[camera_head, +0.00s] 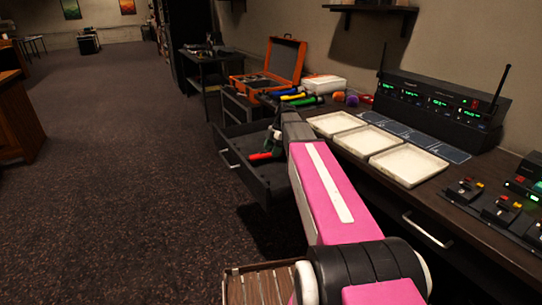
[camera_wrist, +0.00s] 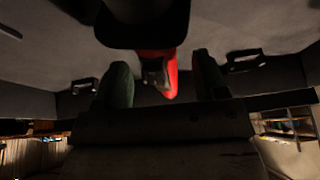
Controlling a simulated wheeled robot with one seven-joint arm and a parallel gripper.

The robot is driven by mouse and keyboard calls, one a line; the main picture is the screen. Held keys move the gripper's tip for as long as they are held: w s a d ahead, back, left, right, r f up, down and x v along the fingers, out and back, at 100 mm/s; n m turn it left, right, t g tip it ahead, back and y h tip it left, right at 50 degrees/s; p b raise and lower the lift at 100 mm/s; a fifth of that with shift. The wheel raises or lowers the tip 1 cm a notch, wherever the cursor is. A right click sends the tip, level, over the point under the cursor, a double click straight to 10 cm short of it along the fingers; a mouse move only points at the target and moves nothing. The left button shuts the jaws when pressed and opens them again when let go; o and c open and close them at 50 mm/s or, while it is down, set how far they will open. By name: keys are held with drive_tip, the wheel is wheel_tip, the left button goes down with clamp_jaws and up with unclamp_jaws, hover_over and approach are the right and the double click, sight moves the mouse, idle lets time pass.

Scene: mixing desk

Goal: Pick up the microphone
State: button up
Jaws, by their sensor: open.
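A red object (camera_head: 262,156), which looks like the microphone, lies in the open dark drawer (camera_head: 265,188) below the desk. In the wrist view a red part (camera_wrist: 172,75) shows just beyond and between my fingertips, joined to or behind a large black part (camera_wrist: 142,22). I cannot tell how these parts connect. My gripper (camera_wrist: 163,85) is open, with one finger on each side of the red part and no clear contact. In the head view my gripper (camera_head: 275,140) is over the drawer, partly hidden by my pink arm.
On the desk lie blue, yellow and green handled items (camera_head: 295,96), near an open orange case (camera_head: 284,62). White trays (camera_head: 407,165) and a black receiver with antennas (camera_head: 440,104) stand to the right. The drawer walls surround my gripper. The carpet to the left is clear.

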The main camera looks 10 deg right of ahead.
sight(270, 151)
drive_tip(key=shift+x, duration=1.5)
drive_tip(key=shift+r, duration=0.1)
clamp_jaws()
wheel_tip(270, 151, up, 9)
drive_tip(key=shift+r, duration=0.15)
drive_tip(key=shift+w+a+f+n+t, duration=0.15)
drive_tip(key=shift+w+f+t, duration=0.2)
drive_tip(key=shift+f, duration=1.05)
drive_tip(key=shift+w+a+f+n+t, duration=0.1)
drive_tip(key=shift+w+f+n+t, duration=0.25)
drive_tip(key=shift+f, duration=1.1)
drive_tip(key=shift+w+a+f+t, duration=0.1)
drive_tip(key=shift+w+f+t, duration=0.3)
drive_tip(key=shift+f, duration=1)
